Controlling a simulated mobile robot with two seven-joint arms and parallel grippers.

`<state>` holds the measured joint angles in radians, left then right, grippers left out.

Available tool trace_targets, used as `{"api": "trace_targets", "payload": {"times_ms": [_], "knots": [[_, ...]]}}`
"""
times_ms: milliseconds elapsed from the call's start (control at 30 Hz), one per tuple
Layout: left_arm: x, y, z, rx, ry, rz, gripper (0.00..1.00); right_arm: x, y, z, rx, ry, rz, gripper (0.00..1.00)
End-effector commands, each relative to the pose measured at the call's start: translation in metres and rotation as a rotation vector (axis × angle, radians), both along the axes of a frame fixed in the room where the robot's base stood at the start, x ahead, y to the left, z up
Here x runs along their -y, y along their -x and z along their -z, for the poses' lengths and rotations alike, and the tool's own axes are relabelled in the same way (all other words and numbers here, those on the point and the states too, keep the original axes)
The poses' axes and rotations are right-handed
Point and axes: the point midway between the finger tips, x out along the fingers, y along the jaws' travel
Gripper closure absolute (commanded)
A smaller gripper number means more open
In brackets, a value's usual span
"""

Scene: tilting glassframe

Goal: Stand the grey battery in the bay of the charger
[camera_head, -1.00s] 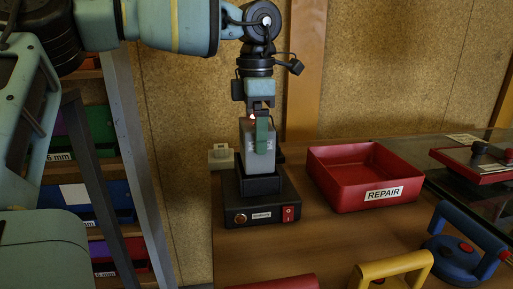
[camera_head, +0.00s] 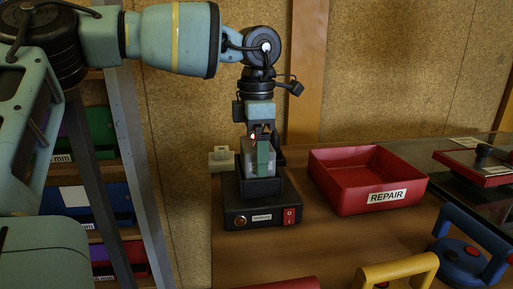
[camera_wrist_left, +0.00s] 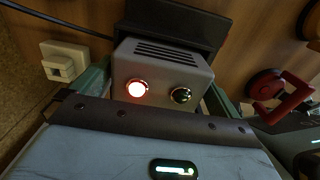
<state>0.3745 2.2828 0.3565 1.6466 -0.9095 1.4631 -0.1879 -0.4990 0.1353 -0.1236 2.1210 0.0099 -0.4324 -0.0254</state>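The grey battery (camera_head: 250,160) is upright, with its lower part hidden inside the black bay (camera_head: 262,187) of the charger (camera_head: 238,216). I cannot tell whether it touches the bay floor. My left gripper (camera_head: 262,158) comes from above and is shut on the battery, with a green finger across its side. In the left wrist view, the battery (camera_wrist_left: 165,67) shows vent slots, a lit red lamp and a dark green lamp, between the two green fingers. The black bay (camera_wrist_left: 175,25) lies beyond it. My right gripper is not in view.
A red REPAIR tray (camera_head: 345,207) stands right of the charger. A pale socket box (camera_head: 221,160) is by the wall at left. Yellow (camera_head: 400,270) and blue (camera_head: 463,258) handled things stand at front right. Wood between charger and tray is clear.

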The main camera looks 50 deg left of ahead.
Motion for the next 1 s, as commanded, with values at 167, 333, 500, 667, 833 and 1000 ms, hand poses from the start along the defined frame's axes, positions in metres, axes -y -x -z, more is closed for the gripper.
{"api": "trace_targets", "payload": {"times_ms": [167, 333, 500, 667, 833, 1000], "knots": [[0.000, 0.000, -0.004, 0.001, 0.000, 0.000, 0.00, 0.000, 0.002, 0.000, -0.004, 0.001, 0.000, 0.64], [0.000, 0.000, -0.026, 0.003, -0.001, -0.001, 0.00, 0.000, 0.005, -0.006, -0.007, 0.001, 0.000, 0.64], [0.000, 0.000, -0.062, 0.005, -0.002, -0.001, 0.00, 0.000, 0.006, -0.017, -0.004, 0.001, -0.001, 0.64], [0.000, 0.000, -0.092, 0.003, -0.002, -0.001, 0.00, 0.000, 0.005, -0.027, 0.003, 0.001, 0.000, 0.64], [0.000, 0.000, -0.114, 0.002, -0.001, 0.000, 0.00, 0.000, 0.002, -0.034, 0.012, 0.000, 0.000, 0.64], [0.000, 0.000, -0.123, 0.000, 0.000, 0.000, 0.00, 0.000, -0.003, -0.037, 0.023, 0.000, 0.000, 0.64]]}}
